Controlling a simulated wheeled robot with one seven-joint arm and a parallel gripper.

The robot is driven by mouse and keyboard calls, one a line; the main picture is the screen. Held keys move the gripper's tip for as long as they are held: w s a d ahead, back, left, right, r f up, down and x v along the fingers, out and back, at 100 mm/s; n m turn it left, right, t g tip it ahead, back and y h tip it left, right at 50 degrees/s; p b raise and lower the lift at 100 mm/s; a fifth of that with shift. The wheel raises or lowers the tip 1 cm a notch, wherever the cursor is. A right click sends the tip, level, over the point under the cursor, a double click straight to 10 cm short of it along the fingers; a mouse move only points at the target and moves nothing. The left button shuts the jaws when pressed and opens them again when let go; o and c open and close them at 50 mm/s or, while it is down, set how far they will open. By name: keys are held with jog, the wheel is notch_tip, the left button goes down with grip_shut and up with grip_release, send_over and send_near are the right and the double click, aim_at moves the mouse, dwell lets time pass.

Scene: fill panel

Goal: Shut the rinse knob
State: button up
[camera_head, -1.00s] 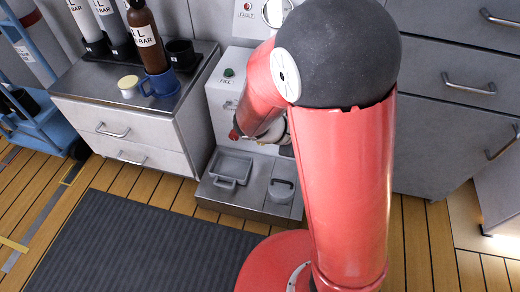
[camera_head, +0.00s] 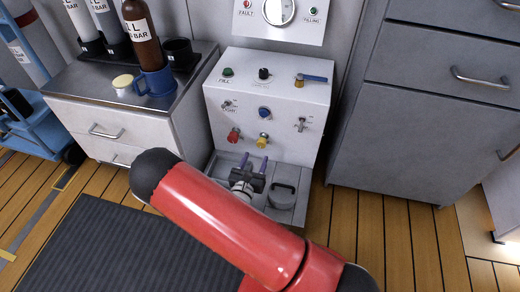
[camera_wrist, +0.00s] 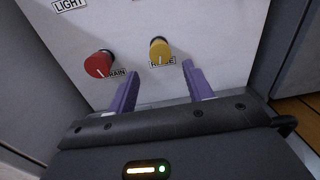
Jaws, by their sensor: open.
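The rinse knob is the yellow knob (camera_head: 262,141) low on the front of the white panel box. In the wrist view the yellow knob (camera_wrist: 160,48) has a partly hidden label under it and a white mark pointing downward. My gripper (camera_head: 253,163) is in front of the panel's lower part, just below the yellow knob. Its purple fingers are spread and empty. In the wrist view my gripper (camera_wrist: 160,70) has its fingertips either side of the knob's line but short of it, the right tip closer. I see no contact with the knob.
The red drain knob (camera_head: 233,135) sits close left of the yellow one. A blue knob (camera_head: 264,112) and toggle switches are above. A grey tray (camera_head: 290,207) lies below the panel. Cabinets (camera_head: 425,125) stand at right, and a counter with bottles (camera_head: 140,35) at left.

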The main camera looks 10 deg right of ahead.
aim_at(261, 147)
jog(key=x, duration=0.6)
jog(key=shift+d+b, duration=0.1)
jog(key=shift+b, duration=0.25)
jog(key=shift+c, duration=0.4)
jog(key=c, duration=0.9)
